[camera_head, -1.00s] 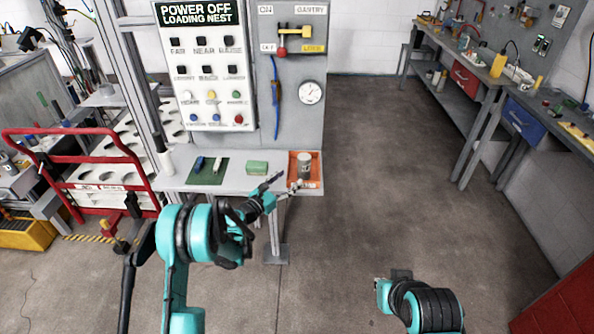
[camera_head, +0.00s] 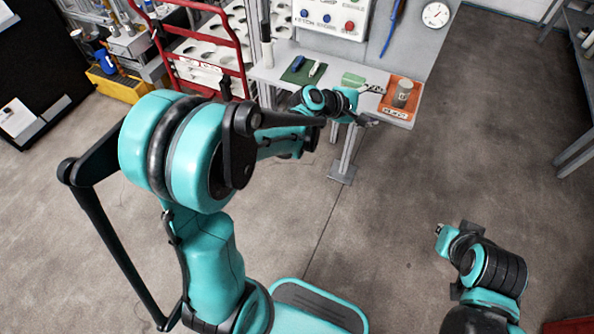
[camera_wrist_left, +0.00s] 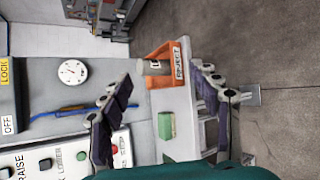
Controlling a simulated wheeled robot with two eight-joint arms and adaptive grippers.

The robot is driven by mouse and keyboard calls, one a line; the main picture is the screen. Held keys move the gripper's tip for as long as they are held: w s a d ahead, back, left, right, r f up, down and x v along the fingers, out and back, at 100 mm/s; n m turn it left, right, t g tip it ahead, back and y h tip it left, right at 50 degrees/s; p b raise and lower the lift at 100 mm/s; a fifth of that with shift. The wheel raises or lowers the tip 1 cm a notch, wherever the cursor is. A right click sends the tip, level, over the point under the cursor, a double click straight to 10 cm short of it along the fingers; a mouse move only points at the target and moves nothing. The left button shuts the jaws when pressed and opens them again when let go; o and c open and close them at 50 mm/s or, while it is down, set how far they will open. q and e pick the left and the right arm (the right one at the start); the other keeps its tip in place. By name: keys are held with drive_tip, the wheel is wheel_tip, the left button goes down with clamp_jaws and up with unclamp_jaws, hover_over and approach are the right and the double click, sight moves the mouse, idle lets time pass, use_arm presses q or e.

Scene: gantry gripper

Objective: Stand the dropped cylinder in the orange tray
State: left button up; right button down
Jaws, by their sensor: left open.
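The grey cylinder (camera_head: 402,94) stands upright in the orange tray (camera_head: 411,118) at the right end of the shelf. In the left wrist view, which is turned sideways, the cylinder (camera_wrist_left: 153,68) shows inside the tray (camera_wrist_left: 163,52), with its base towards the tray floor. My left gripper (camera_head: 377,106) is open and empty, just left of and in front of the tray. Its fingers (camera_wrist_left: 162,72) are spread wide in the wrist view, apart from the cylinder. My right gripper (camera_head: 445,233) is low at the right over the floor; its fingers are not clear.
A green block (camera_head: 353,80) and a dark green mat (camera_head: 302,70) with small tools lie on the shelf (camera_head: 268,76), left of the tray. The control panel (camera_head: 330,16) rises behind. A red cart (camera_head: 160,50) stands left. The floor on the right is open.

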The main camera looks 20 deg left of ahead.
use_arm(q)
drive_tip(key=s+a+m+g+y, duration=0.1)
drive_tip(key=s+a+m+y, duration=0.1)
drive_tip(key=s+m, duration=0.3)
drive_tip(key=s+a+f+m+g+y, duration=0.1)
drive_tip(key=s+a+m+y, duration=0.2)
drive_tip(key=s, duration=1)
drive_tip(key=s+a+m+g+y, duration=0.1)
drive_tip(key=s+a+m+y, duration=0.1)
drive_tip(key=s+a+m, duration=0.4)
drive_tip(key=s+m, duration=0.1)
drive_tip(key=s, duration=0.3)
drive_tip(key=shift+f+m+y, duration=0.3)
